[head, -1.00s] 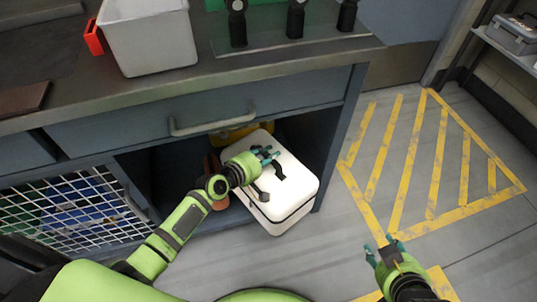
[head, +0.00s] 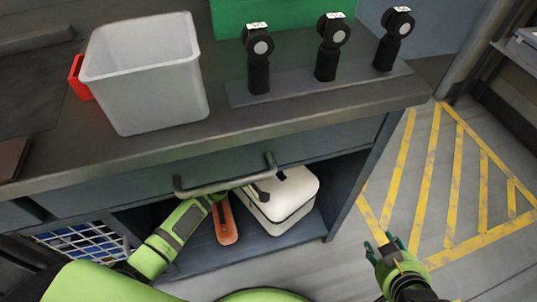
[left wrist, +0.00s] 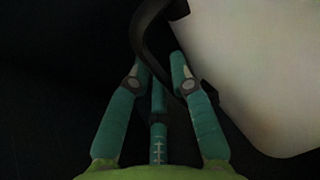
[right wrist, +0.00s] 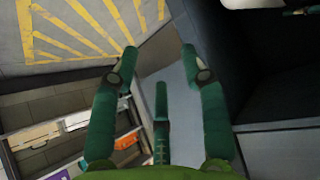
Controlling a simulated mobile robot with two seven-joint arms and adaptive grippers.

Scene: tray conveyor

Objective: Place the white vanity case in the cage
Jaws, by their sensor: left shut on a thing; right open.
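The white vanity case (head: 295,212) is in the open compartment under the workbench, tilted in view, with its dark handle toward the left. My left gripper (left wrist: 158,68) is shut on the dark handle (left wrist: 150,35), with the white side of the case (left wrist: 255,60) at its right. In the head view the drawer front and its handle hide most of that gripper. The cage (head: 85,243), with a white mesh front, is left of the compartment and partly cut off by my arm. My right gripper (head: 383,243) is open and empty over the floor, right of the bench.
An orange object (head: 226,220) stands beside the case in the compartment. The drawer handle (head: 225,178) juts out above. A grey bin (head: 150,90) and several black devices (head: 328,50) stand on the benchtop. The yellow-striped floor (head: 450,190) at right is clear.

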